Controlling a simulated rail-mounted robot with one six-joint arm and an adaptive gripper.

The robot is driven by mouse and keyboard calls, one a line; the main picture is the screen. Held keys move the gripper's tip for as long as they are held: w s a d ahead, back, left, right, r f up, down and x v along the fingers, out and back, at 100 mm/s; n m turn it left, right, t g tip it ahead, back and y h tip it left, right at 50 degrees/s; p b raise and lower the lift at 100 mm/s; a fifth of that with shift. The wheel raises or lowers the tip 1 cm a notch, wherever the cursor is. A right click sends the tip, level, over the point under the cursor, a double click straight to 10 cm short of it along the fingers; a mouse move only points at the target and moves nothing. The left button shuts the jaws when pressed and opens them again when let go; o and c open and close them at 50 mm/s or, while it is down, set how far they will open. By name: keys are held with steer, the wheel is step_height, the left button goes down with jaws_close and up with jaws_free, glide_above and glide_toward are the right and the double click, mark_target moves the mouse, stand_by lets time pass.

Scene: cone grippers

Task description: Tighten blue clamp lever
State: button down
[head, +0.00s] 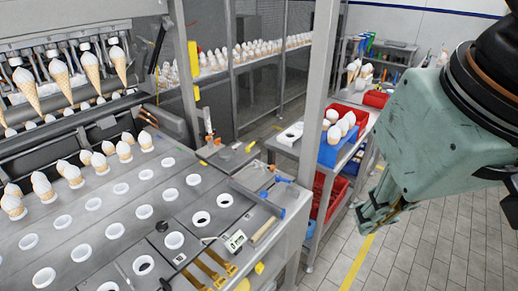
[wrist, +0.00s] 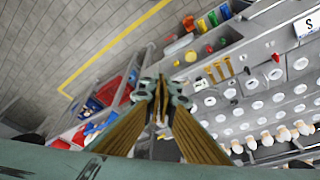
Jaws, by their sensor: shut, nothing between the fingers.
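My gripper (head: 375,215) hangs to the right of the table end, over the floor and apart from the levers. In the wrist view my gripper (wrist: 161,100) points down with its fingers together and nothing between them.
The machine table (head: 235,210) has rows of round holes, some holding cones. A shelf cart with a blue bin (head: 328,153) of white-topped cones and a red bin (head: 376,98) stands behind my gripper. A metal post (head: 318,95) rises between table and cart. Tiled floor (head: 420,250) is free at right.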

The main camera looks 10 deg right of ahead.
steer(key=c, duration=3.4)
jaws_free()
steer(key=o, duration=0.5)
steer(key=shift+w+r, duration=0.1)
steer(key=shift+o, duration=0.6)
steer(key=shift+w+d+r, duration=0.1)
steer(key=shift+w+r, duration=0.25)
steer(key=shift+w, duration=0.45)
steer(key=w+n+g+h+p, duration=0.2)
steer(key=w+n+g+p, duration=0.3)
steer(key=w, duration=2)
steer(key=w+a+f+n+h+p, duration=0.1)
steer(key=w+a+f+p, duration=0.2)
steer(key=w+f, duration=0.7)
steer(key=w+a+f+n+h+p, duration=0.1)
steer(key=w+a+f+n+p, duration=0.1)
steer(key=w+f, duration=0.8)
steer(key=shift+w+a+f+g+h+p, duration=0.3)
steer(key=shift+w+a+g+p, duration=0.15)
steer(key=shift+w, duration=1.05)
